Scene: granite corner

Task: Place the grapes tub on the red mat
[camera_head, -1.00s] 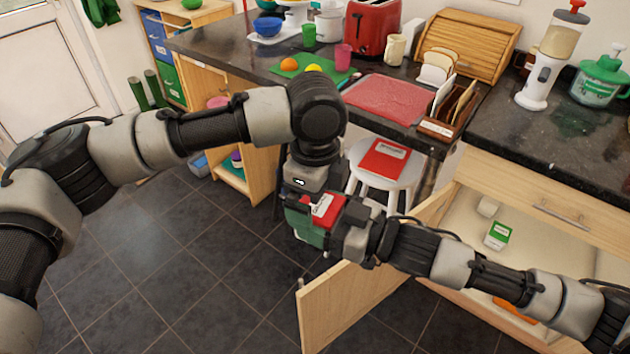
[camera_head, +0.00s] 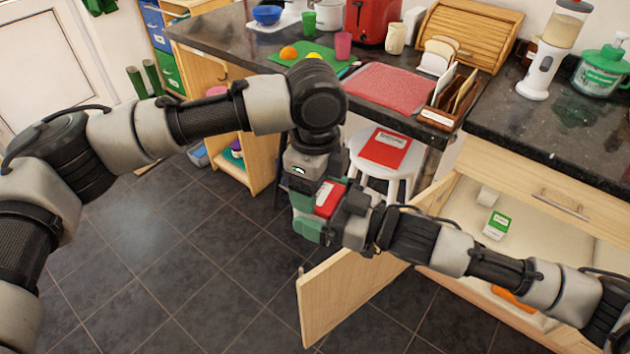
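A small green piece with a red, white-marked face (camera_head: 326,199) is between my two grippers, in the air in front of the stool. It may be the grapes tub, but its label is not readable. My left gripper (camera_head: 304,200) points down from above onto it. My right gripper (camera_head: 334,212) reaches it from the right. Both sets of fingers are mostly hidden, so I cannot tell which gripper holds it. The red mat (camera_head: 385,92) lies flat and bare on the dark counter, beyond and above the grippers.
A white stool (camera_head: 365,168) with a red book (camera_head: 386,148) stands by the counter. A cabinet door (camera_head: 350,292) hangs open below my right arm. A wooden rack (camera_head: 440,112) borders the mat on the right; a green board (camera_head: 305,58) with fruit lies left.

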